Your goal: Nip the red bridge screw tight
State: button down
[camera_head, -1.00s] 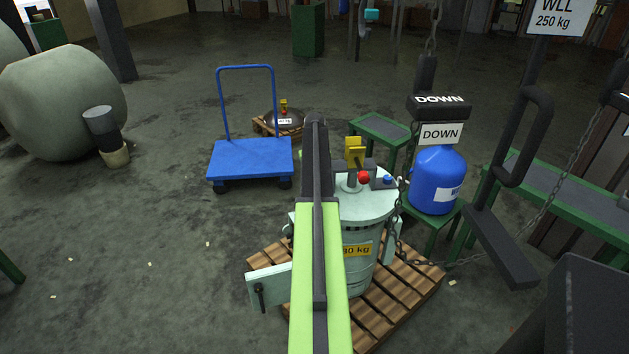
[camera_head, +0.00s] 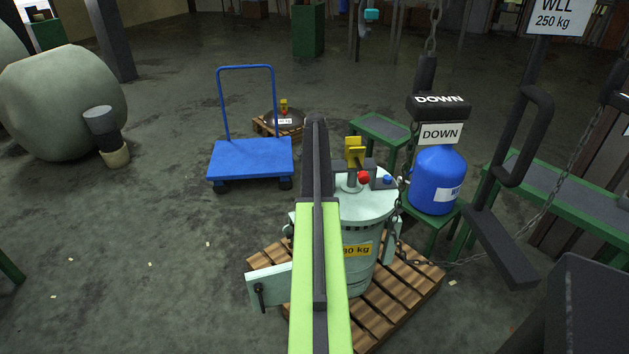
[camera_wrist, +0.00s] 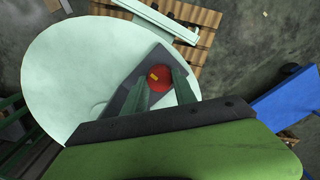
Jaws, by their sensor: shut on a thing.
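The red bridge screw (camera_head: 364,177) has a round red head and stands on top of the pale green drum (camera_head: 362,208), beside a yellow part (camera_head: 355,152). In the wrist view the red screw head (camera_wrist: 159,78), with a small yellow mark on it, sits between the two finger tips of my gripper (camera_wrist: 160,84). The fingers are shut on the head from both sides. The drum lid (camera_wrist: 75,75) lies beneath.
The drum stands on a wooden pallet (camera_head: 408,290). A blue button-like part (camera_head: 387,180) is close to the screw. A blue keg (camera_head: 437,180) on a green stand and a hanging chain (camera_head: 545,205) are to the right. A blue trolley (camera_head: 250,158) stands behind on the left.

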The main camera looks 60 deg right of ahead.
jog(key=shift+w+a, duration=0.1)
jog(key=shift+w, duration=0.05)
dwell(0.3)
jog(key=c, duration=1)
grip_release()
notch_tip(320, 180, up, 18)
jog(key=p, duration=1.7)
jog(key=shift+f+p, duration=0.2)
jog(key=shift+p, duration=0.1)
jog(key=shift+f, duration=0.1)
